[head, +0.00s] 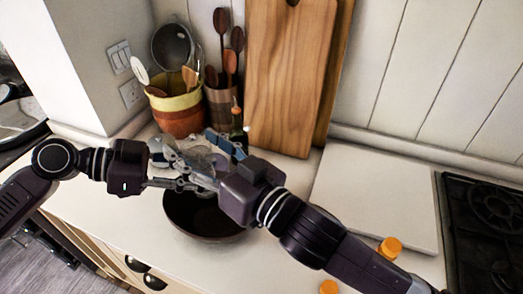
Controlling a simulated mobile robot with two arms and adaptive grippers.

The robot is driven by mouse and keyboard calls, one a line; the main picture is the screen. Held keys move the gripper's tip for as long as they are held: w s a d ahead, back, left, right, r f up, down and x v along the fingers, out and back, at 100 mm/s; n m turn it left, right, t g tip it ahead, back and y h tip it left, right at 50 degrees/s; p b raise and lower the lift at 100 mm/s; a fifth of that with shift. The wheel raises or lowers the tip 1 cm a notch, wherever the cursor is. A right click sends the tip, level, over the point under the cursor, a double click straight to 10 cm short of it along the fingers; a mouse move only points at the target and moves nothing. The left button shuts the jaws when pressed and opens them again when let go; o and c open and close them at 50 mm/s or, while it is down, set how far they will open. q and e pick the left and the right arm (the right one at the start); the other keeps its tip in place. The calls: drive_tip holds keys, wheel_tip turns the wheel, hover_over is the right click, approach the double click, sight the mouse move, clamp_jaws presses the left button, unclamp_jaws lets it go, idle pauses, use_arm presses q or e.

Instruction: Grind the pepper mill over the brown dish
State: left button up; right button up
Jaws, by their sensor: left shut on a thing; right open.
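The brown dish (203,218) is a dark round bowl on the pale counter, its back edge hidden by my grippers. My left gripper (196,182) comes in from the left, above the dish's back part, and is shut on a greyish, glassy thing, probably the pepper mill (199,159). Fingers of both grippers cover much of it, so its full shape and tilt are unclear. My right gripper (203,152) comes in from the right, slightly higher. It is open, with its fingers close around or beside the mill's upper part; contact cannot be told.
Behind stand a striped utensil pot (178,115), a utensil holder (221,107), a dark bottle (237,130) and wooden boards (290,75). At right are a white board (375,195) and a black hob (490,225). Orange-topped items (390,247) sit by my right arm. The front-left counter is clear.

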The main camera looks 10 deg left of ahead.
sight(210, 143)
drive_tip(key=shift+n+g+y, duration=0.9)
drive_tip(key=shift+n+g, duration=0.9)
drive_tip(key=shift+g, duration=0.7)
drive_tip(key=shift+w+d+n+g, duration=0.15)
drive_tip(key=shift+n+g, duration=0.6)
drive_tip(key=shift+g, duration=0.45)
drive_tip(key=shift+w+a+n+g, duration=0.1)
drive_tip(key=shift+n+g, duration=0.65)
drive_tip(key=shift+g, duration=0.45)
drive_tip(key=d, duration=1.2)
drive_tip(key=shift+w+g, duration=0.3)
drive_tip(key=shift+w, duration=0.05)
drive_tip(key=shift+c, duration=1.3)
drive_tip(key=shift+w+a+r+n+g, duration=0.15)
drive_tip(key=shift+w+a+n+g, duration=0.15)
drive_tip(key=shift+a+n, duration=0.15)
drive_tip(key=a+n+g, duration=0.1)
drive_tip(key=a+g, duration=0.1)
drive_tip(key=w+a+n+g, duration=0.1)
drive_tip(key=a, duration=0.1)
drive_tip(key=shift+a+g, duration=0.1)
drive_tip(key=shift+g, duration=0.3)
drive_tip(key=shift+n+g+h, duration=0.45)
drive_tip(key=shift+g+h, duration=0.05)
drive_tip(key=x, duration=1.3)
drive_tip(key=shift+w+f, duration=0.2)
drive_tip(key=shift+w, duration=0.05)
